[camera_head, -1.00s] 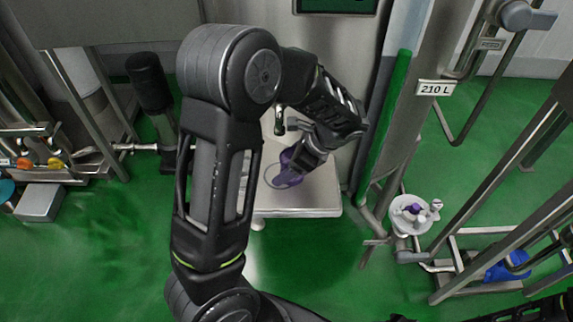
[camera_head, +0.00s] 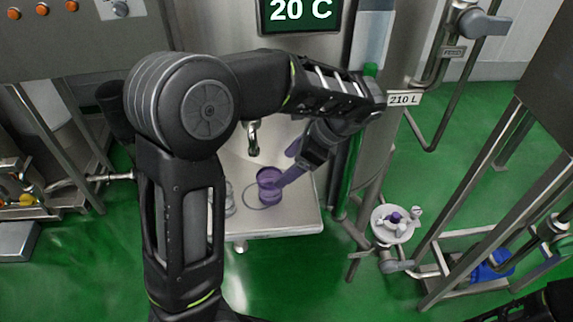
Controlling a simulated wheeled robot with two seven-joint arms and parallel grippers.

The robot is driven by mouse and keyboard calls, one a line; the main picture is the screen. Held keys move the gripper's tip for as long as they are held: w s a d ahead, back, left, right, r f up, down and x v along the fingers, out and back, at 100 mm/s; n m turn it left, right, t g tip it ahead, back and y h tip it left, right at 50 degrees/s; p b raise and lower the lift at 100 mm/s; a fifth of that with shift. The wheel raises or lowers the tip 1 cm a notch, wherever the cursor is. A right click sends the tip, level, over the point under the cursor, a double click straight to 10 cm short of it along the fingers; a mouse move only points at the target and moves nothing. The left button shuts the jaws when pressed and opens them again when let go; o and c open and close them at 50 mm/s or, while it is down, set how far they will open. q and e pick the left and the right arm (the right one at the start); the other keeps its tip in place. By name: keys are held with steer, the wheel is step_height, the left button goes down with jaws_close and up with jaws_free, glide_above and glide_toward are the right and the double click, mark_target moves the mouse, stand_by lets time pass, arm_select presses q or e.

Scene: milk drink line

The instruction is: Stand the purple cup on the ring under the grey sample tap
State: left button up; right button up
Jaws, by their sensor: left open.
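The purple cup (camera_head: 268,187) stands upright on a pale metal shelf (camera_head: 285,223). A thin dark ring (camera_head: 246,199) shows on the shelf, mostly at the cup's left and front. The cup overlaps the ring's right part; I cannot tell whether it is centred. The grey sample tap (camera_head: 253,138) hangs above and behind the cup, a little to the left. My left gripper (camera_head: 287,164) is open at the cup's right, its purple fingers apart. One finger overlaps the cup's right edge in the picture; contact is unclear. My right gripper is not in view.
A clear glass (camera_head: 229,200) stands left of the cup, partly behind my left arm. A green vertical tube (camera_head: 347,180) runs right of the shelf. The shelf's front is clear.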

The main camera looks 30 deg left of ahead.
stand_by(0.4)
arm_select(q)
steer(key=d+f+n+t+h, duration=0.3)
steer(key=d+f+n+h, duration=0.5)
steer(key=d+f, duration=1.1)
steer(key=s+d+f+n+h, duration=0.1)
steer(key=s+f+n+h, duration=0.1)
steer(key=s+f+n, duration=0.6)
steer(key=s+f, duration=0.5)
steer(key=s, duration=0.3)
steer(key=shift+s+d+f+g+h, duration=0.3)
steer(key=shift+s+d+f, duration=0.05)
steer(key=shift+s, duration=0.05)
steer(key=shift+c, duration=0.3)
